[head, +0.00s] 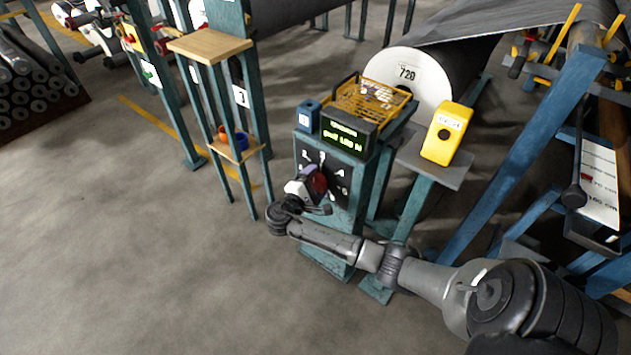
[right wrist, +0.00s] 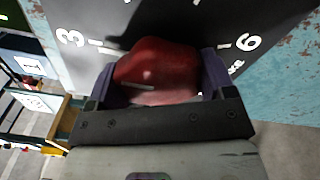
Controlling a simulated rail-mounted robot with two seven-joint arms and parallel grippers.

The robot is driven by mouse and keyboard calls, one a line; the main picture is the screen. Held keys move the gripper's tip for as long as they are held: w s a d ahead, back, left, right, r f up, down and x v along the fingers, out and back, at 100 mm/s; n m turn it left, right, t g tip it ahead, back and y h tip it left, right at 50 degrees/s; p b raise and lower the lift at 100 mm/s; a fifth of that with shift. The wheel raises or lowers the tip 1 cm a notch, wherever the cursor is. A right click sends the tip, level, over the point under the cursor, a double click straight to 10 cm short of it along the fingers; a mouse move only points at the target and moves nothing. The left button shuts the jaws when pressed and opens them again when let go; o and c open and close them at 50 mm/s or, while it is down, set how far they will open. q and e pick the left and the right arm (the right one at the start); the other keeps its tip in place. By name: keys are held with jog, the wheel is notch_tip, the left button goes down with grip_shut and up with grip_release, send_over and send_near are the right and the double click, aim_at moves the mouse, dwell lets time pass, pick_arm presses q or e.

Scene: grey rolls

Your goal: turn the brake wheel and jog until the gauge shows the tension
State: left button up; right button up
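The brake wheel is a red knob (right wrist: 155,72) on a black numbered dial plate (head: 337,163) on the front of a teal stand. It also shows in the head view (head: 317,184), partly covered by my gripper. My right gripper (right wrist: 158,78) has its two fingers on either side of the knob, and they appear to be against it. The numbers 3 and 6 show beside the knob in the right wrist view. A display with green text (head: 347,138) sits above the dial; its text is too small to read surely. My left gripper is not in view.
A yellow box with a dark button (head: 448,133) stands on a grey shelf to the right. A yellow wire basket (head: 370,99) and a small blue box (head: 308,116) top the stand. Behind is a large roll marked 720 (head: 408,80). Open floor lies left.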

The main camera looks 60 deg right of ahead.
jog(key=c, duration=0.4)
jog(key=shift+m+p, duration=0.4)
jog(key=shift+m, duration=1.2)
jog(key=m, duration=0.3)
jog(key=shift+m, duration=1.4)
jog(key=shift+r, duration=0.1)
